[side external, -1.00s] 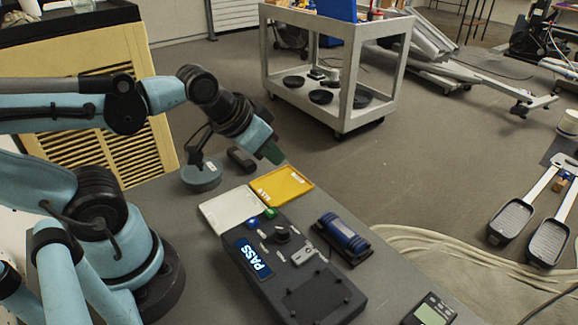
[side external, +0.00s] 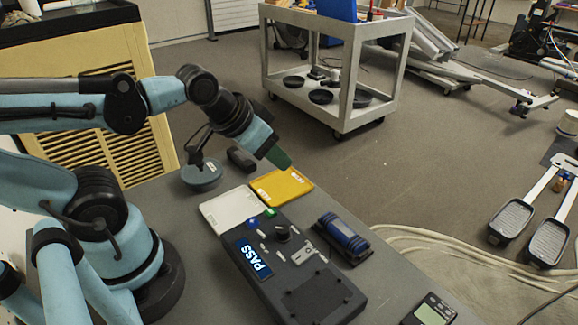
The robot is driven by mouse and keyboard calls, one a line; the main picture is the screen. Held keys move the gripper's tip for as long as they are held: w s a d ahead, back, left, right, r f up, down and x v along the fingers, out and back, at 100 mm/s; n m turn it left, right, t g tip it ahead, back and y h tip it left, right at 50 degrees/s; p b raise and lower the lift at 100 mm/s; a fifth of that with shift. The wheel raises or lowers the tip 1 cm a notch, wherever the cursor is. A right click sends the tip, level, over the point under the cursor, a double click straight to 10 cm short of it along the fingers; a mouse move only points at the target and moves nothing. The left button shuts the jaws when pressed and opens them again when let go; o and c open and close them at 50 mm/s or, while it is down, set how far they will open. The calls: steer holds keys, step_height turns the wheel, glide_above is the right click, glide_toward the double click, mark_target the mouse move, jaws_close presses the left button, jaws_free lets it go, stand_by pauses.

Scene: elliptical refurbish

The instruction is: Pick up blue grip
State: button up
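The blue grip (side external: 343,235) is a dark blue cylinder with lighter bands. It lies in a black cradle (side external: 357,257) on the grey table, right of the black test box. My gripper (side external: 281,159) has dark green fingertips. It hangs above the far edge of the yellow tray, up and left of the blue grip and well apart from it. The view is too small to tell whether the fingers are open or shut. Nothing is visible hanging from them.
A round blue-grey base (side external: 202,174) stands at the back left. A meter (side external: 431,311) sits at front right.

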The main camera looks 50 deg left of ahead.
steer(key=o, duration=0.3)
steer(key=shift+o, duration=0.2)
